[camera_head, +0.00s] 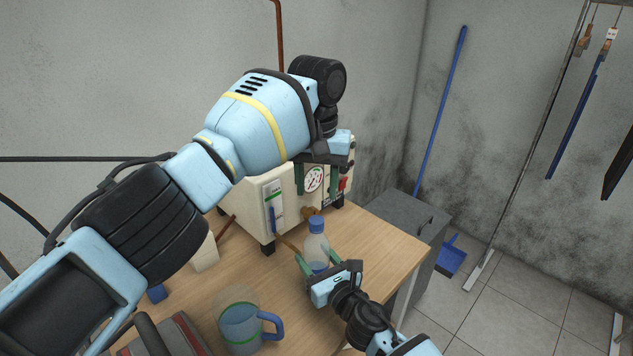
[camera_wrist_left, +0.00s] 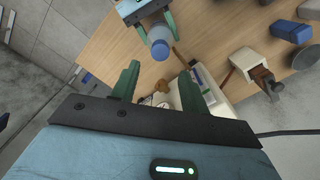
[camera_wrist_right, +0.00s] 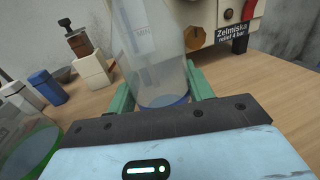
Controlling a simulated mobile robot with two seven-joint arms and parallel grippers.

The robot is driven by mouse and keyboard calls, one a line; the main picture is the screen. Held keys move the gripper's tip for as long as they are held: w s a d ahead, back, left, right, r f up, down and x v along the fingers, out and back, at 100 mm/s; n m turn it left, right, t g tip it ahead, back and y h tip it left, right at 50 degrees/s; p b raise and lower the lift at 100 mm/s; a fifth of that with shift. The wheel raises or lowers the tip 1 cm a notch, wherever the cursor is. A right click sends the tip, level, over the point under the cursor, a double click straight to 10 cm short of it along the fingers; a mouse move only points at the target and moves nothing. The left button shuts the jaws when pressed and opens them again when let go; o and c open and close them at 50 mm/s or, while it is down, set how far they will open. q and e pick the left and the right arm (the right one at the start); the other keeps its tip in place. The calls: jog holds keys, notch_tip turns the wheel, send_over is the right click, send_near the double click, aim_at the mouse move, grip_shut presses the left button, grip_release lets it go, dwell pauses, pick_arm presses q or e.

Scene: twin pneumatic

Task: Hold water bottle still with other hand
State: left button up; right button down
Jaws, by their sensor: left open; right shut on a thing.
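The water bottle (camera_head: 316,250), clear with a blue cap (camera_head: 317,223), stands upright on the wooden table. My right gripper (camera_head: 322,268) is shut on its lower part. In the right wrist view the clear bottle (camera_wrist_right: 160,60) stands between the green fingers (camera_wrist_right: 160,92). My left gripper (camera_head: 313,180) is open and empty, above and behind the bottle, in front of the cream machine. In the left wrist view the blue cap (camera_wrist_left: 160,49) lies beyond the open left fingers (camera_wrist_left: 158,85), apart from them.
The cream machine (camera_head: 262,188) with a gauge stands close behind the bottle. A blue-handled mug (camera_head: 240,326) stands to the front left. A grey cabinet (camera_head: 402,216) is beside the table (camera_head: 385,240). The table's right side is clear.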

aim_at(316, 220)
pick_arm(q)
jog(key=shift+r+n, duration=0.1)
jog(key=shift+n, duration=0.9)
jog(key=shift+f, duration=4.05)
jog(key=shift+c, duration=0.4)
